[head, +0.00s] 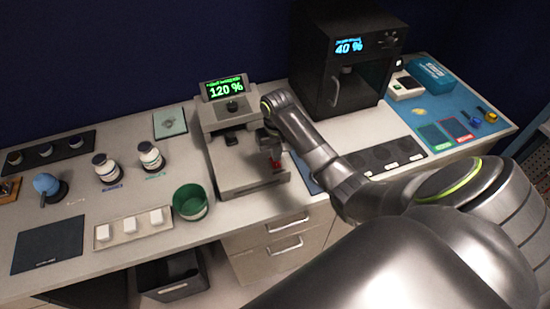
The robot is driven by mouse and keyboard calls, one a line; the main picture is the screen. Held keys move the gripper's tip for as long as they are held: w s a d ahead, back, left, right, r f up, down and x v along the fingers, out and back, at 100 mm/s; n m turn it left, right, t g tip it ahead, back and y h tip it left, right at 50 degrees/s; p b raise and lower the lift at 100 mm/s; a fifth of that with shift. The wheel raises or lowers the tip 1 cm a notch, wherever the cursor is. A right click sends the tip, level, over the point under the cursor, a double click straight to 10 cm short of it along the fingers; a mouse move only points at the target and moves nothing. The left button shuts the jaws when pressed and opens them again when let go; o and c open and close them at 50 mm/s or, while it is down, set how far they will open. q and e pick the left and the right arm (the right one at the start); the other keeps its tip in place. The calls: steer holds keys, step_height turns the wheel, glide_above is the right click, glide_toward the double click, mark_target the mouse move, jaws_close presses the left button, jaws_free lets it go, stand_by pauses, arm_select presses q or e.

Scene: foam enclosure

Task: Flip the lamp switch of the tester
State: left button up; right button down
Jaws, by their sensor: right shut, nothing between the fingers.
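The tester (222,160), a grey bench machine with a green display reading 120 % (226,89), stands at the middle of the counter. A dark knob sits on its upper deck. My right arm reaches in from the right. My right gripper (272,152) points down at the right side of the tester, shut and empty. A small red part (276,164) shows at its fingertips; I cannot tell whether the two touch or whether this is the lamp switch. The gripper and wrist hide part of the tester's right side. My left gripper is out of view.
A black machine (340,70) reading 40 % stands behind my right arm. Left of the tester are a green bin (190,201), a tray (103,236) of white blocks, two jars (150,156) and a dark mat (48,245). A blue mat lies at the far right.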

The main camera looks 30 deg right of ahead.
mark_target(277, 165)
steer(key=shift+r, duration=2.25)
steer(key=s+a+f+n+t, duration=0.1)
steer(key=s+f, duration=0.2)
steer(key=s, duration=0.4)
steer(key=s+a+f+t, duration=0.1)
steer(key=s+f, duration=0.3)
steer(key=s, duration=0.3)
steer(key=s+r+n+t+h, duration=0.15)
steer(key=s+r, duration=0.25)
steer(key=s, duration=1.2)
step_height(277, 165, down, 31)
steer(key=d+g+b, duration=0.1)
steer(key=b, duration=0.7)
steer(key=s+f+b, duration=0.3)
steer(key=s+f, duration=0.4)
steer(key=f, duration=0.4)
steer(key=s+a+f+g+b, duration=0.1)
steer(key=s+f+b, duration=0.2)
steer(key=s+f, duration=0.5)
step_height(277, 165, down, 4)
steer(key=shift+a+f+b, duration=0.15)
steer(key=shift+f+b, duration=0.1)
steer(key=shift+b, duration=0.05)
